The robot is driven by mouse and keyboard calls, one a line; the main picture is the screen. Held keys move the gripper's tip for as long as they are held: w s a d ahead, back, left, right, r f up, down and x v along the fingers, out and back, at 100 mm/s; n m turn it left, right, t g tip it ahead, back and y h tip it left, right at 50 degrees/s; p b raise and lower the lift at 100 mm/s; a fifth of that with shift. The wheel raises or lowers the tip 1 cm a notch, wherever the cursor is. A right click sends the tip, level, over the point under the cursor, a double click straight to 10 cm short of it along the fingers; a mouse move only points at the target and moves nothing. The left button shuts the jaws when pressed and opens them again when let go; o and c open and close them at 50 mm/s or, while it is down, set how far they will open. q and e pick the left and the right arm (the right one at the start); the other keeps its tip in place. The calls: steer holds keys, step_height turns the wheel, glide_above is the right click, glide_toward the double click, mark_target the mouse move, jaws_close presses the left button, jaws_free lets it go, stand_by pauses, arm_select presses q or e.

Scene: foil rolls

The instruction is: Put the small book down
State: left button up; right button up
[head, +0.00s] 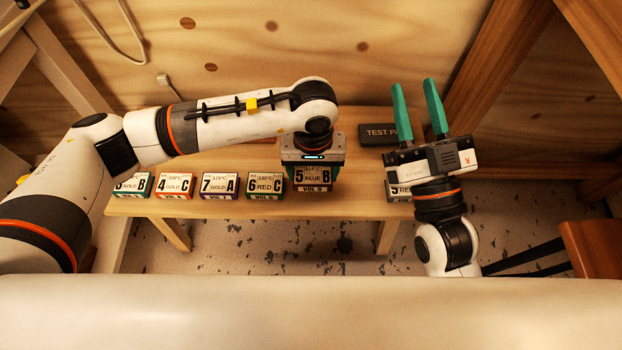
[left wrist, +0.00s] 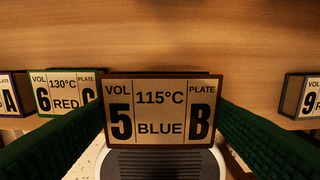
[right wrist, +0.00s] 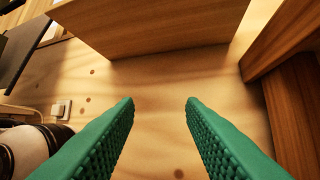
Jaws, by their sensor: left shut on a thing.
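The small book (head: 313,176), labelled "VOL 5, 115°C, BLUE, PLATE B", is between the fingers of my left gripper (head: 313,160). Its label also fills the middle of the left wrist view (left wrist: 160,115), with a green finger on each side. My left gripper is shut on it, over the wooden table (head: 350,206), in line with a row of similar books. Whether its underside touches the table is hidden. My right gripper (head: 413,84) is open and empty at the table's right, its green fingers pointing away from me.
A gap separates the held book from the 6 RED C book (head: 265,185) at its left. Several other books, including 7 GOLD A (head: 219,185), continue leftward. A dark "TEST PA..." block (head: 378,134) lies behind. Bare table lies between.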

mark_target(313, 174)
arm_select(q)
step_height(313, 174, down, 4)
steer(key=shift+r+b, duration=0.15)
steer(key=shift+b, duration=0.35)
steer(key=shift+f, duration=0.25)
arm_select(e)
steer(key=s+r+t, duration=0.1)
steer(key=s+r+t+y, duration=0.1)
steer(key=r, duration=0.1)
steer(key=shift+s+d+r+t, duration=0.1)
steer(key=shift+s+t, duration=0.2)
steer(key=shift+t, duration=0.1)
arm_select(q)
steer(key=shift+f, duration=0.1)
steer(key=o, duration=1)
arm_select(e)
steer(key=shift+s+r+t, duration=0.35)
steer(key=shift+s+t, duration=0.1)
steer(key=shift+t, duration=0.05)
